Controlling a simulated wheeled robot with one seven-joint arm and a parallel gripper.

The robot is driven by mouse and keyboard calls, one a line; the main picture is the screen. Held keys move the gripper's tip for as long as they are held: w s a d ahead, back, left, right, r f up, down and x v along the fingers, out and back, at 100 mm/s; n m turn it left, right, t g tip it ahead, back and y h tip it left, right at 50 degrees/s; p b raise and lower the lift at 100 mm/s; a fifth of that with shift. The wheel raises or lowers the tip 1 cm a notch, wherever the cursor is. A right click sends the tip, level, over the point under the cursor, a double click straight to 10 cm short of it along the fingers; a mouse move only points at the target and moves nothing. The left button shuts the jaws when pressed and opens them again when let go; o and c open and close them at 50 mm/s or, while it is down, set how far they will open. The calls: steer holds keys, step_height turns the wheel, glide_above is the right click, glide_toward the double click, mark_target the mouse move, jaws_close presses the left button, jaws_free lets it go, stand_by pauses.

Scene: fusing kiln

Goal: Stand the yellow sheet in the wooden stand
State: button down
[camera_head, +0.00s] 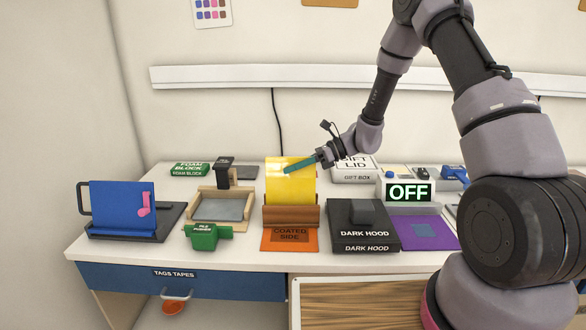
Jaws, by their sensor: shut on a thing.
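The yellow sheet (290,190) is upright, facing me, at the middle of the table. The wooden stand (291,215) is a brown block at the sheet's foot. The sheet's lower edge is hidden behind or in the stand; I cannot tell whether it is seated in the slot. My gripper (292,168) reaches in from the upper right. Its teal fingers are shut on the yellow sheet near its upper part.
An orange "COATED SIDE" mat (275,246) lies in front of the stand. A "DARK HOOD" box (362,225) stands close on the right, a framed grey tray (246,201) on the left. A white gift-lid box (368,173) is behind right. A blue panel (118,208) stands far left.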

steer(key=shift+w, duration=0.1)
steer(key=shift+w+f+m+g, duration=0.25)
steer(key=shift+w+m+g, duration=0.2)
steer(key=shift+w, duration=0.4)
steer(key=shift+w+f+m, duration=0.4)
steer(key=shift+w+m, duration=0.05)
steer(key=shift+w, duration=0.4)
steer(key=c, duration=0.8)
jaws_free()
steer(key=shift+c, duration=0.2)
